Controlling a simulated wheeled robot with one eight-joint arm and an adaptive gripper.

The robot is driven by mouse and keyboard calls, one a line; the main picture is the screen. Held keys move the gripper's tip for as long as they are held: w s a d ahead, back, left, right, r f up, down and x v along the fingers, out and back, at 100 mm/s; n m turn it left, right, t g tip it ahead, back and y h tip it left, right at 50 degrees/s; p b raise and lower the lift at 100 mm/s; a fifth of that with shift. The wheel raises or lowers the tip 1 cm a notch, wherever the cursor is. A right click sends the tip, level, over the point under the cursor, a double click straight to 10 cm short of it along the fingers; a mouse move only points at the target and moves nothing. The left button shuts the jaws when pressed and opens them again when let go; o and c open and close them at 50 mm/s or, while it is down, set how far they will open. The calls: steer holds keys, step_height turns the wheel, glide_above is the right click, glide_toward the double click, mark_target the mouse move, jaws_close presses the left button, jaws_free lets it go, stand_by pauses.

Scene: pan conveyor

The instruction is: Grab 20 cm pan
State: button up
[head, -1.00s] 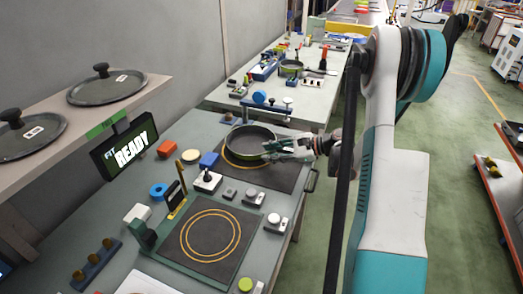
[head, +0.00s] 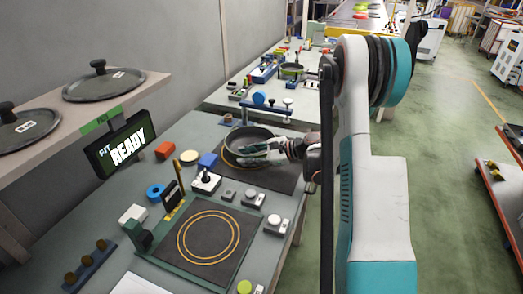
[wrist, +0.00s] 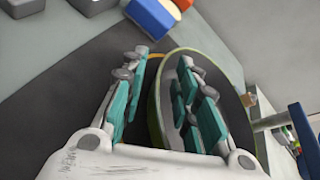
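A dark round pan (head: 248,134) with a green outer wall sits over the far dark mat with a yellow ring on the workbench. My gripper (head: 246,153) is at the pan's near right side. In the wrist view my gripper (wrist: 160,62) has its fingers apart, with the pan's wall (wrist: 155,115) between them. The right finger is over the inside of the pan (wrist: 173,70) and the left finger is outside it. I cannot see clear contact on either side. No pan size label is readable.
The near mat (head: 208,240) with yellow rings is empty. Two lids (head: 103,85) rest on a shelf above a READY display (head: 125,145).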

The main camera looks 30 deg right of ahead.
jaws_close()
steer(key=shift+r, duration=0.1)
